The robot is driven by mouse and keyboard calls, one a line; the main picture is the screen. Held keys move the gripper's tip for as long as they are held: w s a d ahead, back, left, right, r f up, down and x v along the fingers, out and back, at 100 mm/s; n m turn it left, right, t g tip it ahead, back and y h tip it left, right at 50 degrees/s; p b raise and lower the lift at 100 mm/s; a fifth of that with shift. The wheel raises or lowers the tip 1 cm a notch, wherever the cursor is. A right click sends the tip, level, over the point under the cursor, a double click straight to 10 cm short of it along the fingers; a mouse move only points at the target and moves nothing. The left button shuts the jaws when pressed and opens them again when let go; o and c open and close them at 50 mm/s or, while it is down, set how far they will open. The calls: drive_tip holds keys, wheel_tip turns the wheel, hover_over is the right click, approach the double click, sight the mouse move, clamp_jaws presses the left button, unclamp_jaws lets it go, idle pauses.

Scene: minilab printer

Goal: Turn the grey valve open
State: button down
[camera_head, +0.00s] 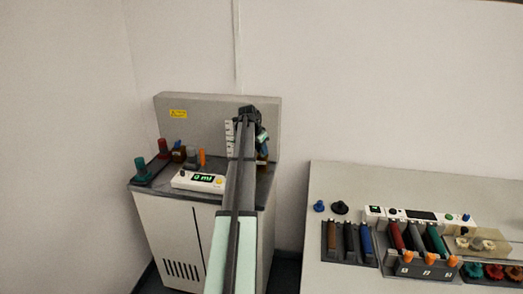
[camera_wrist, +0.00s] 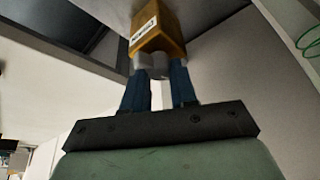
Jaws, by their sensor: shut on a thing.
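In the wrist view my gripper (camera_wrist: 157,70) has its two blue fingers closed on a small grey valve handle (camera_wrist: 157,62). The handle sits against an amber block (camera_wrist: 160,35) with a white printed label. How far the handle is turned cannot be told. In the head view my arm reaches to the right part of the grey cabinet machine (camera_head: 188,235). My gripper (camera_head: 263,143) is there in front of its back panel, and the arm hides the grey valve.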

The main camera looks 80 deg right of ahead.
drive_tip(key=shift+w+m+g+y, duration=0.1)
drive_tip(key=shift+m+g+y, duration=0.25)
drive_tip(key=shift+m, duration=0.85)
drive_tip(key=c, duration=0.9)
unclamp_jaws()
drive_tip(key=v, duration=1.3)
drive_tip(key=shift+w+r, duration=0.2)
drive_tip(key=shift+r, duration=0.2)
